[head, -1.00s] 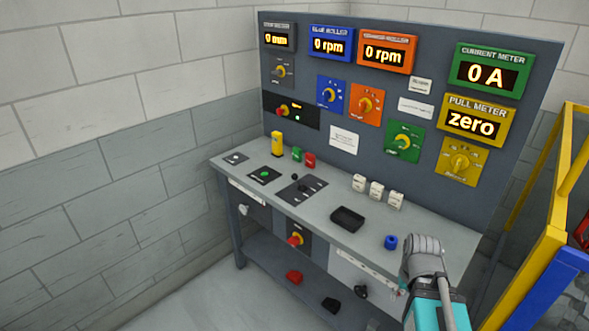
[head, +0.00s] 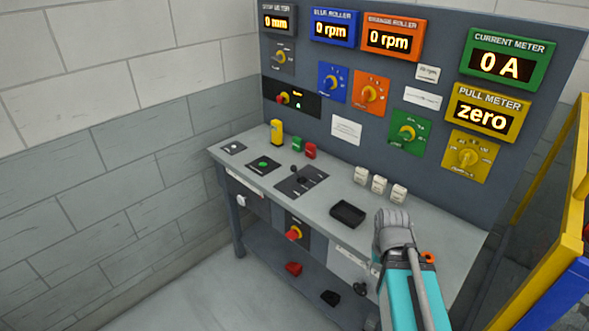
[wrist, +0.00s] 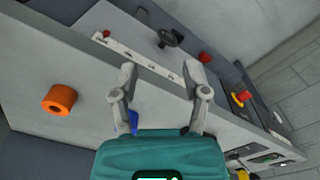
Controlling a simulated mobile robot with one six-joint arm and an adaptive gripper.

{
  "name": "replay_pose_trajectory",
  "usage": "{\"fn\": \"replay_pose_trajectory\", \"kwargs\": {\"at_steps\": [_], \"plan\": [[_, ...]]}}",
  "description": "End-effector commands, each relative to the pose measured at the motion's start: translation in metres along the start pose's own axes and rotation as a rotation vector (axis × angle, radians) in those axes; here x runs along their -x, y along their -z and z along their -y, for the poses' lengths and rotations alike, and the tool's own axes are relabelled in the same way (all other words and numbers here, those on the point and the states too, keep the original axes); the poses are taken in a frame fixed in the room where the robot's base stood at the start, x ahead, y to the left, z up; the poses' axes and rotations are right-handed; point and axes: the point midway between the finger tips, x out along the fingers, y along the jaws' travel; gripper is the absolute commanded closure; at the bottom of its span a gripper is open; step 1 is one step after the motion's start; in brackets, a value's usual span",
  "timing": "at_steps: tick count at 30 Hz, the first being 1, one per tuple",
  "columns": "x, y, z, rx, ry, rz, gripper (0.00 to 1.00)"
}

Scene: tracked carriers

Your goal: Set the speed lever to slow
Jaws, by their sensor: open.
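A black-knobbed lever (head: 294,169) stands on a dark plate (head: 315,176) set in the bench top, left of its middle, in the head view. It is likely the speed lever, but its markings are too small to read. My gripper (wrist: 160,72) is open and empty in the wrist view, over the bench's front edge. In the head view my arm's end is at the bench's right part, well to the right of the lever, and the fingertips are hard to make out. The lever does not show clearly in the wrist view.
A black tray (head: 347,213) and several white blocks (head: 379,184) stand between lever and arm. An orange ring (wrist: 60,99) lies on the bench beside my gripper. A yellow block (head: 276,132) stands behind the lever. A yellow frame (head: 550,200) rises at the right.

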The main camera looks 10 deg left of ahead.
Motion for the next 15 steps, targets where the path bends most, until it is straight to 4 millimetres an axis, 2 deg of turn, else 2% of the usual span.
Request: {"fn": "replay_pose_trajectory", "kwargs": {"at_steps": [5,8,11,15], "plan": [[0.005,0.011,0.003,-0.014,0.001,-0.002,0.29],[0.012,0.028,0.011,-0.044,0.003,-0.007,0.29],[0.024,0.055,0.026,-0.094,0.007,-0.013,0.29],[0.045,0.107,0.048,-0.192,0.016,-0.024,0.29]]}}
